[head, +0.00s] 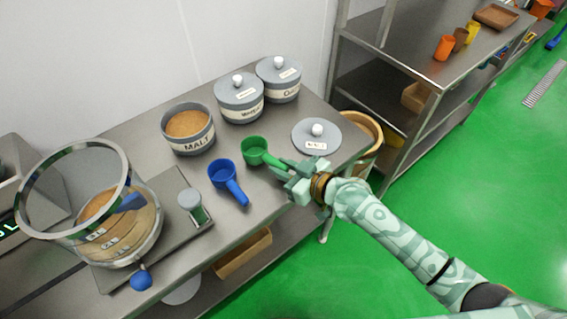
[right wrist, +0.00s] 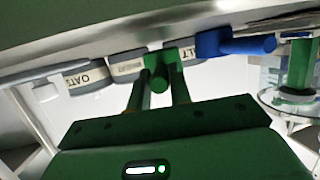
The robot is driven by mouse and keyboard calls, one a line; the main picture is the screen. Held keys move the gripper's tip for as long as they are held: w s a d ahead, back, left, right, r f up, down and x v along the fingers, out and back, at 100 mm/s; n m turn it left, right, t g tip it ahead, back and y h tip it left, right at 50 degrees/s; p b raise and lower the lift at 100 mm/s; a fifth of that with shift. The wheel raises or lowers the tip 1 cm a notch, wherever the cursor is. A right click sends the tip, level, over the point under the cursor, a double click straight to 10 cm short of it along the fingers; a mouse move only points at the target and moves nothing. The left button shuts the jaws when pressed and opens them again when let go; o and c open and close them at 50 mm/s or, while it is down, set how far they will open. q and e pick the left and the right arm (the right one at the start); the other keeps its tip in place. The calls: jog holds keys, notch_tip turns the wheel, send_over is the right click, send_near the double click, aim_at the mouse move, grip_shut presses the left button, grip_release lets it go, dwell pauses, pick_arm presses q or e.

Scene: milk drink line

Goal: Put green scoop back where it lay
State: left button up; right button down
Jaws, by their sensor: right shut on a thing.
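The green scoop (head: 254,150) is at the bench's middle, its bowl opening facing up and its handle pointing right. My right gripper (head: 290,172) is shut on the handle. In the right wrist view the green handle (right wrist: 158,72) sits between the two fingers of the gripper (right wrist: 158,98). I cannot tell whether the scoop touches the bench (head: 250,215) or is just above it. The blue scoop (head: 222,175) lies apart, left of the green one. My left gripper is not in view.
An open malt jar (head: 190,145) with brown powder stands behind the scoops. Two lidded jars (head: 239,112) (head: 278,88) stand at the back. A loose grey lid (head: 316,140) lies close behind my right gripper.

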jog(key=shift+f+b, duration=0.3)
jog(key=shift+f, duration=0.35)
jog(key=c, duration=0.6)
grip_release()
jog(key=shift+r, duration=0.1)
jog(key=shift+r+p, duration=0.55)
jog(key=shift+p, duration=0.05)
jog(key=shift+p+v, duration=1)
jog(key=shift+v, duration=1.55)
jog(key=p+v, duration=0.1)
jog(key=v, duration=0.4)
